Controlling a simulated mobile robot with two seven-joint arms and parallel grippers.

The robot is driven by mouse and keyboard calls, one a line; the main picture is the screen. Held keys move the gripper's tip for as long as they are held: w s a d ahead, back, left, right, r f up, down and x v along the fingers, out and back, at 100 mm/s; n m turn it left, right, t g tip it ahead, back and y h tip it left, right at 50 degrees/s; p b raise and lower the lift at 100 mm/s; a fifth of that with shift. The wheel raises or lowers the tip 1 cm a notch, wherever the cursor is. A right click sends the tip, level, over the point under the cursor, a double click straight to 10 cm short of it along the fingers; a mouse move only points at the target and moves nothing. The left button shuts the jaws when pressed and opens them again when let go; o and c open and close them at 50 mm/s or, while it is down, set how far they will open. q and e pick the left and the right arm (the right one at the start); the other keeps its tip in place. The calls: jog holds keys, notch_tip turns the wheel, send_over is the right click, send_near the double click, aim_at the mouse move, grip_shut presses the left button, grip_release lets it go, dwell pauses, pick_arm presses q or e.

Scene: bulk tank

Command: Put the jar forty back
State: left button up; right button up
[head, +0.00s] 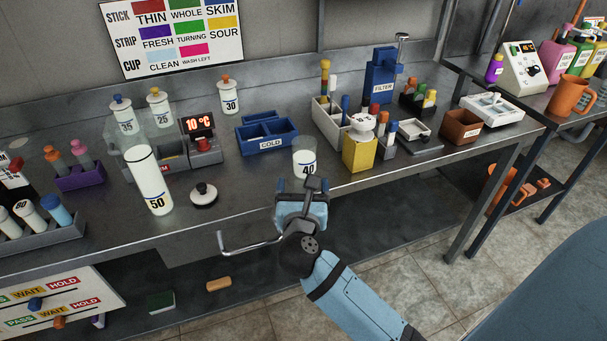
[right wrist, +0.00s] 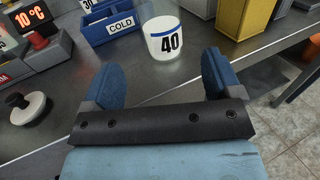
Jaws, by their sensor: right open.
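The jar forty (head: 305,159) is a clear jar with white contents, a blue line and the number 40. It stands upright near the front edge of the metal bench, in front of the blue COLD tray (head: 262,146). It also shows in the right wrist view (right wrist: 166,45), just beyond the fingertips. My right gripper (head: 302,185) is open and empty, with its fingers pointing at the jar and apart from it. In the right wrist view its two blue fingers (right wrist: 160,75) are spread wide. My left gripper is not in view.
A tall jar 50 (head: 149,180) and a black-knobbed white lid (head: 203,195) stand left of the jar. Jars 35 (head: 124,117), 25 (head: 158,106) and 30 (head: 229,97) stand at the back. A yellow box (head: 359,152) is close on the right.

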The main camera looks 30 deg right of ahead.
jog(key=s+a+f+n+t+y, duration=0.1)
jog(key=s+a+n+t+y, duration=0.35)
jog(key=n, duration=0.95)
jog(key=s+a+f+n+t+y, duration=0.1)
jog(key=s+a+n+t+y, duration=0.1)
jog(key=a+n+y, duration=0.8)
jog(key=s+d+f+n+g, duration=0.1)
jog(key=s+f+n+g, duration=0.4)
jog(key=f+n, duration=0.5)
jog(key=s+d+f+n+g, duration=0.2)
jog(key=s+f+n+g, duration=0.3)
jog(key=f+n, duration=0.5)
pick_arm(q)
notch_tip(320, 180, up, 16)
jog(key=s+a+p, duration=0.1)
jog(key=p, duration=2.1)
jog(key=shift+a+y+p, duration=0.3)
jog(key=shift+p, duration=0.1)
pick_arm(e)
notch_tip(320, 180, up, 18)
jog(key=s+d+n, duration=0.1)
jog(key=n, duration=0.1)
jog(key=shift+s+d+r+h, duration=0.2)
jog(key=shift+r+h, duration=0.05)
jog(key=shift+h, duration=0.2)
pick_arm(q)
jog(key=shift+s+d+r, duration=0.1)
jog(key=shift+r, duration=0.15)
pick_arm(e)
jog(key=shift+r, duration=0.3)
